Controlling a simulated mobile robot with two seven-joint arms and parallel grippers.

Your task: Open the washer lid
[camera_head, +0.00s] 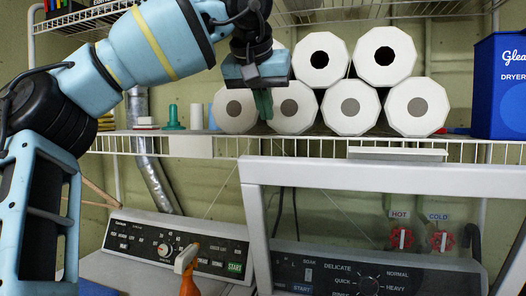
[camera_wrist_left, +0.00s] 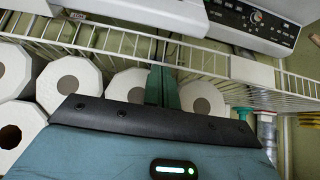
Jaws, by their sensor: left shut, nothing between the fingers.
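The washer lid (camera_head: 400,178) is a white frame with a see-through pane. It stands raised in front of the washer's dark control panel (camera_head: 370,277), which shows dimmed through the pane. My left gripper (camera_head: 265,104) is above and behind the lid's upper left corner in the picture, in front of the paper rolls, with no visible contact with the lid. Its green fingers point down, pressed together and empty; they also show in the left wrist view (camera_wrist_left: 163,88). The washer's tub opening is out of view. My right gripper is not in view.
A white wire shelf (camera_head: 215,148) holds several paper rolls (camera_head: 384,56) and a blue box (camera_head: 500,85). A second machine with a knob panel (camera_head: 175,245) stands left, with an orange spray bottle (camera_head: 189,283) before it. Red HOT and COLD valves (camera_head: 401,238) are behind the lid.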

